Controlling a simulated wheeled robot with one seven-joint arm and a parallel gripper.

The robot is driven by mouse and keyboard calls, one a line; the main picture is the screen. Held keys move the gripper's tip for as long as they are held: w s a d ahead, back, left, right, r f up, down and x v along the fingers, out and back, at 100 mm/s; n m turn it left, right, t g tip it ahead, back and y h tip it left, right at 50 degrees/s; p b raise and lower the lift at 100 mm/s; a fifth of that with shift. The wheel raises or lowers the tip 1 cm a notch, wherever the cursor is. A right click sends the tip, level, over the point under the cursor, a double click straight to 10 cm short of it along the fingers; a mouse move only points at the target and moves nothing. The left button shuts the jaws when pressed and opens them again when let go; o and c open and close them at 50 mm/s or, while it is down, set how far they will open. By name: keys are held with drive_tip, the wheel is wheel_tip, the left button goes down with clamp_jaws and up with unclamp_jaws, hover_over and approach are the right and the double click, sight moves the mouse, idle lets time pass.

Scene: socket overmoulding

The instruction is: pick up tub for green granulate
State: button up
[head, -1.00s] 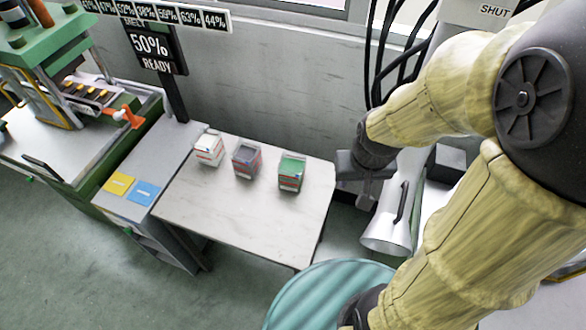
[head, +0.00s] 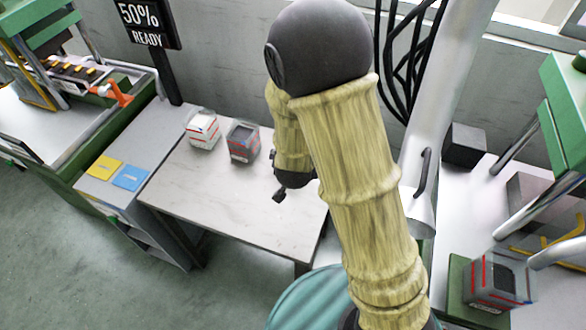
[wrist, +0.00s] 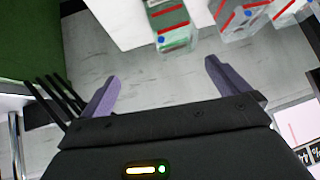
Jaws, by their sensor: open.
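The tub with green granulate (wrist: 172,28) stands at the top of the wrist view, clear-walled with red stripes and a blue dot. In the head view my arm hides it. My gripper (wrist: 160,75) is open and empty, its two purple-grey fingers spread apart. The tub lies beyond the fingertips, roughly in line with the gap between them and not touching. In the head view my gripper (head: 281,190) hangs over the right part of the white table (head: 215,205).
A tub with white contents (head: 203,132) and one with dark contents (head: 243,145) stand on the table left of my arm. Another dark tub (head: 497,283) stands at the right. Yellow (head: 104,167) and blue (head: 130,178) cards lie on the left bench. The table front is clear.

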drive_tip(key=s+a+f+t+h+b, duration=0.1)
drive_tip(key=a+f+t+h+b, duration=0.3)
drive_tip(key=f+t+b, duration=0.4)
wheel_tip(320, 180, down, 3)
drive_tip(key=shift+s+a+f+b, duration=0.2)
drive_tip(key=shift+s+a+b, duration=0.1)
drive_tip(key=shift+a+b, duration=0.55)
drive_tip(key=p+x, duration=0.1)
drive_tip(key=x, duration=1.1)
drive_tip(key=shift+w+r, duration=0.15)
drive_tip(key=shift+r, duration=0.05)
drive_tip(key=shift+w+d, duration=0.1)
drive_tip(key=shift+d, duration=0.05)
